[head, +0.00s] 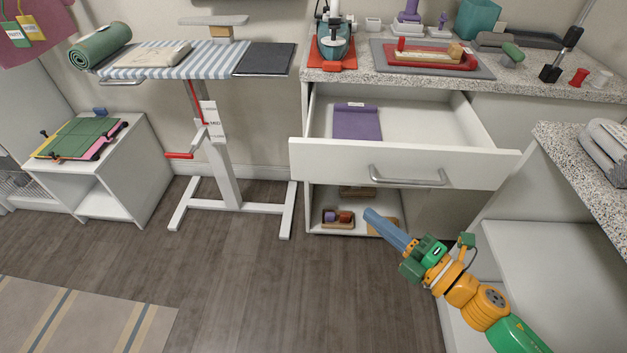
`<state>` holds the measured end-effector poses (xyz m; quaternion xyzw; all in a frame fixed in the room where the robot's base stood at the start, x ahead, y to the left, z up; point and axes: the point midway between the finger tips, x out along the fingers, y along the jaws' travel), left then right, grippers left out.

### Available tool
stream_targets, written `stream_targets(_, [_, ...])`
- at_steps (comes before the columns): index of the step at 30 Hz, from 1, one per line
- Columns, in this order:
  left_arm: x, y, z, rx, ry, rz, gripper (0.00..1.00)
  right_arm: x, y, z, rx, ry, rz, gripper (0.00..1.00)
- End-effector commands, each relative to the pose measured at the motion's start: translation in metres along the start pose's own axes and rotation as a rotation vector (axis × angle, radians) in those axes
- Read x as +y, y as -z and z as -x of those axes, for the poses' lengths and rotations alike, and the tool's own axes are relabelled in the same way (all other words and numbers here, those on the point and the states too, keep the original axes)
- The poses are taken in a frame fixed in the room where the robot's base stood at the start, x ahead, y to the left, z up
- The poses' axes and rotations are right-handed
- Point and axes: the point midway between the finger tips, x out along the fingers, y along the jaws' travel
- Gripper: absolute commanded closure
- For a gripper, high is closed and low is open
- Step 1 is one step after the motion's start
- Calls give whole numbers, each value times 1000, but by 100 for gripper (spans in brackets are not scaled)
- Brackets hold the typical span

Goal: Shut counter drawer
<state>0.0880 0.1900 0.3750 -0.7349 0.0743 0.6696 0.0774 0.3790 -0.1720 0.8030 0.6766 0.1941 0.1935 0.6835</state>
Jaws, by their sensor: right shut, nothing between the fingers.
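The counter drawer (335,162) stands pulled well out from under the speckled counter. Its white front has a grey bar handle (408,180). A folded purple cloth (357,123) with a small label lies inside at the left; the rest of the visible drawer floor is bare. My right gripper (372,216) comes in from the lower right, in front of the cabinet. In the picture it is below the handle and apart from it. Its blue-grey fingers are shut with nothing between them. My left gripper is not in view.
Below the drawer is an open shelf with a small box of coloured items (338,218). The speckled counter (350,76) holds an iron and a red tray (430,58). A striped ironing board (200,62) stands left. A side counter (575,150) is close at right. The middle floor is clear.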

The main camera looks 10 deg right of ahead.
Motion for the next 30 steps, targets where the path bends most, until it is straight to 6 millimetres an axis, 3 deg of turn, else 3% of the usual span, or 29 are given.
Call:
stream_targets(15, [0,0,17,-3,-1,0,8,4,-4,-102,-5,-2,-3,100])
stream_targets(21, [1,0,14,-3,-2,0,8,2,-25,-121,-6,-1,-6,100])
stream_targets(30, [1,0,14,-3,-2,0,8,2,-30,-125,-5,1,-8,100])
